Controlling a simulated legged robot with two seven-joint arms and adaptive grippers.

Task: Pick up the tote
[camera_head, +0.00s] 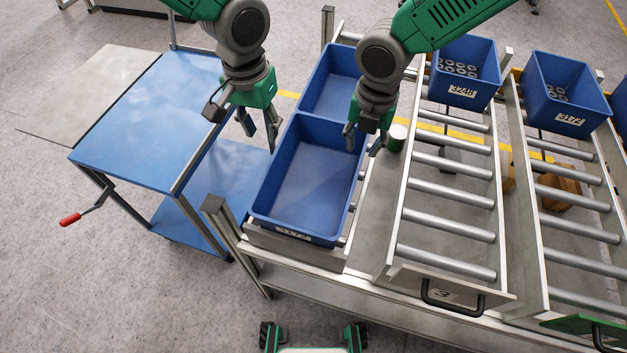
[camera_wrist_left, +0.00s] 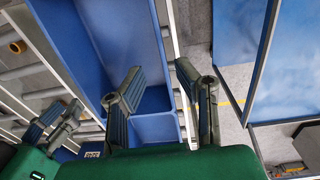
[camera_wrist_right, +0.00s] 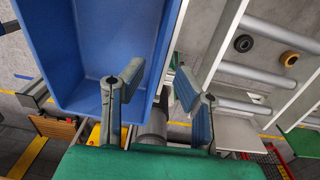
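The near blue tote (camera_head: 312,184) is empty and sits on the left lane, its labelled short end toward me. My left gripper (camera_head: 259,138) is open at the tote's left wall. In the left wrist view, one finger of the left gripper (camera_wrist_left: 163,100) is over the tote's inside and the other outside, with the wall between them. My right gripper (camera_head: 364,146) is open at the right wall. In the right wrist view, the right gripper (camera_wrist_right: 156,98) has its fingers on either side of that wall. Neither gripper is visibly shut on the tote.
Another empty blue tote (camera_head: 329,92) stands directly behind. Two blue totes with round parts, a middle one (camera_head: 462,93) and a right one (camera_head: 566,120), stand on the roller lanes. A blue-topped cart (camera_head: 150,105) with a red crank handle (camera_head: 70,219) is at left.

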